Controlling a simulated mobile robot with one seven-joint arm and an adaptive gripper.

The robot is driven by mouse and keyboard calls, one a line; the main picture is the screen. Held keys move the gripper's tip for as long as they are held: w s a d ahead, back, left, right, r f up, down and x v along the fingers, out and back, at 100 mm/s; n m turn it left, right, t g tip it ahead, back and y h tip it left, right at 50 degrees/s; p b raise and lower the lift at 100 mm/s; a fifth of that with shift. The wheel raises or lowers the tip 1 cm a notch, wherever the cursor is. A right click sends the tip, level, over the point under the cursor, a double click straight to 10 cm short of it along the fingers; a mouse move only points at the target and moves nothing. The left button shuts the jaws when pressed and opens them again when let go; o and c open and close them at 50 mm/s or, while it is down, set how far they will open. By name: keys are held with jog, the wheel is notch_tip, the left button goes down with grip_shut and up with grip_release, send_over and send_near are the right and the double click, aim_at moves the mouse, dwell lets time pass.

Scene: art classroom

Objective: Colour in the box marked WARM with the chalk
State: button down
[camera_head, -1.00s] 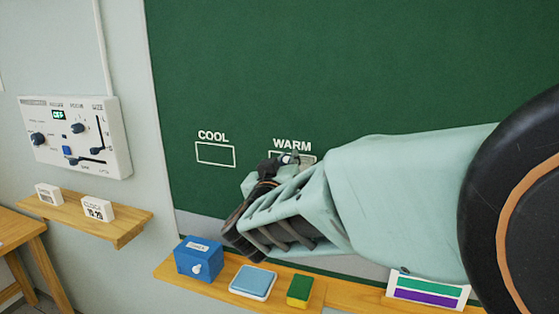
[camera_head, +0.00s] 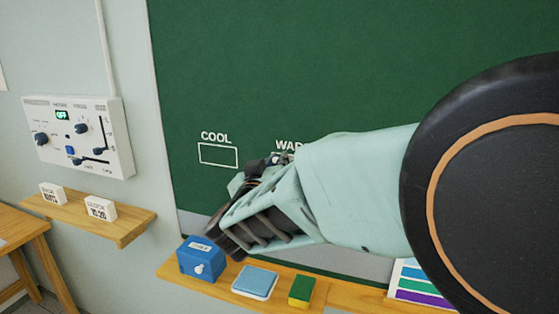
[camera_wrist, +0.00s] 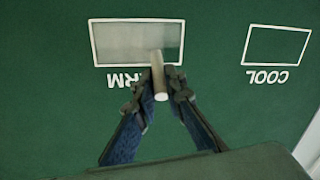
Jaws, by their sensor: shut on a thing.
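The green chalkboard (camera_head: 330,60) carries two white outlined boxes, COOL (camera_head: 218,154) and WARM. In the wrist view they appear upside down. There the WARM box (camera_wrist: 120,42) has a pale grey, chalky fill over its inside, while the COOL box (camera_wrist: 276,45) is plain green inside. My gripper (camera_wrist: 160,92) is shut on a whitish stick of chalk (camera_wrist: 160,70), whose far end overlaps the WARM box's lettered edge. Whether it touches the board I cannot tell. In the head view my gripper (camera_head: 268,161) and arm hide most of the WARM box.
A wooden ledge (camera_head: 335,294) below the board holds a blue box (camera_head: 200,261), a blue pad (camera_head: 255,281), a green-and-yellow sponge (camera_head: 302,290) and a colour-striped card (camera_head: 425,285). A control panel (camera_head: 78,137) and a small shelf (camera_head: 125,230) are on the left wall.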

jog(key=shift+a, duration=0.2)
jog(key=shift+w+a+r, duration=0.1)
jog(key=shift+w+a, duration=0.3)
jog(key=shift+a, duration=0.3)
jog(key=shift+a+p, duration=0.1)
jog(key=shift+p, duration=0.2)
jog(key=shift+w+a, duration=0.25)
jog(key=shift+a, duration=0.45)
jog(key=p+v, duration=0.1)
jog(key=v, duration=0.6)
jog(key=shift+a+f, duration=0.2)
jog(key=shift+a, duration=0.2)
jog(key=shift+w, duration=0.15)
